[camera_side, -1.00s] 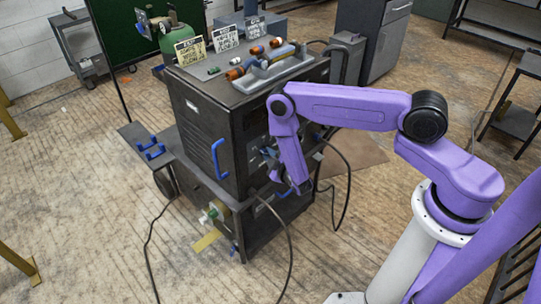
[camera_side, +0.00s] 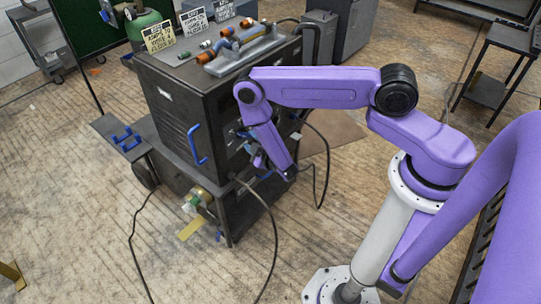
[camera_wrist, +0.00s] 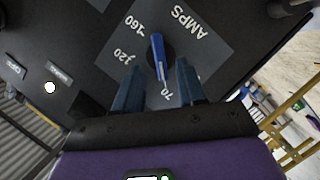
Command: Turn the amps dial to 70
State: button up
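The amps dial (camera_wrist: 158,57) shows in the wrist view as a blue bar knob on a grey plate. The plate is lettered AMPS, upside down, with marks 160, 120 and 70. The knob's white-tipped end points down the picture, close to the 70 mark (camera_wrist: 167,95). My gripper (camera_wrist: 157,78) is open, with one blue-grey finger on each side of the knob's lower end and a visible gap to each. In the side view, my gripper (camera_side: 262,160) is at the front of the dark welding machine (camera_side: 180,105); the dial is hidden there behind my arm.
The machine has a blue handle (camera_side: 197,145) left of my gripper. Cables hang in front of it. Torch parts and sign cards (camera_side: 158,38) stand on its top. A gas cylinder (camera_side: 147,25) stands behind. The floor in front is mostly open.

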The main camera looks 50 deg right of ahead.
jog(key=v, duration=1.4)
jog(key=shift+s, duration=0.1)
jog(key=w+a+m+g+y, duration=0.1)
jog(key=a+m+g+y, duration=0.25)
jog(key=a+g, duration=0.45)
jog(key=s+a+r+n+g+y, duration=0.35)
jog(key=s+a+r, duration=0.25)
jog(key=a+r, duration=0.25)
jog(key=s+d+r+n+g, duration=0.3)
jog(key=s+d+r, duration=0.2)
jog(key=s+r, duration=0.5)
jog(key=s+d+r+n+h, duration=0.2)
jog(key=s+d+r, duration=0.3)
jog(key=d+r, duration=0.3)
jog(key=d, duration=0.2)
jog(key=shift+d+r+n, duration=0.15)
jog(key=shift+d+n, duration=0.15)
jog(key=shift+n, duration=0.1)
